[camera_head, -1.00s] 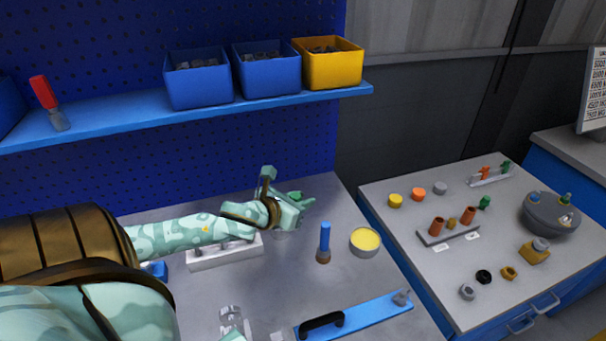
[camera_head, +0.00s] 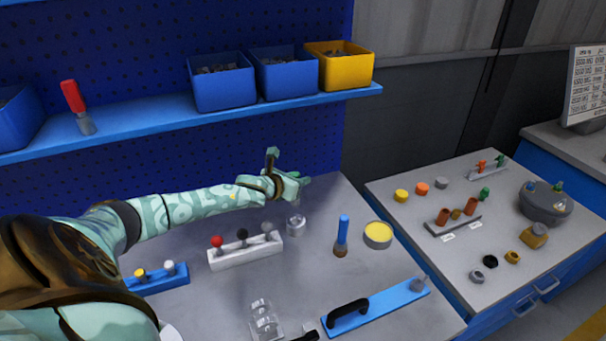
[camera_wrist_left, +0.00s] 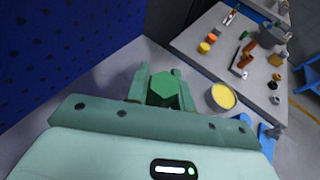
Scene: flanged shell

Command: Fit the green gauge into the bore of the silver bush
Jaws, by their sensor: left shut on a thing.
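The green gauge (camera_wrist_left: 163,89) is a hexagonal-ended piece between my left gripper's fingers in the left wrist view. In the head view only a small green part of it (camera_head: 293,174) shows at the fingers. My left gripper (camera_head: 287,184) is shut on it, above the back of the bench. The silver bush (camera_head: 296,224) is a short round metal piece standing on the bench, below and slightly right of the gripper in the picture. The gauge and bush are apart. The bush does not show clearly in the left wrist view. My right gripper is not in view.
A white rack (camera_head: 245,254) with red, black and grey knobs stands left of the bush. A blue-handled brush (camera_head: 342,236) and a yellow-filled tin (camera_head: 378,235) stand to its right. A blue plate with a black handle (camera_head: 376,306) and a clear object (camera_head: 263,320) lie in front.

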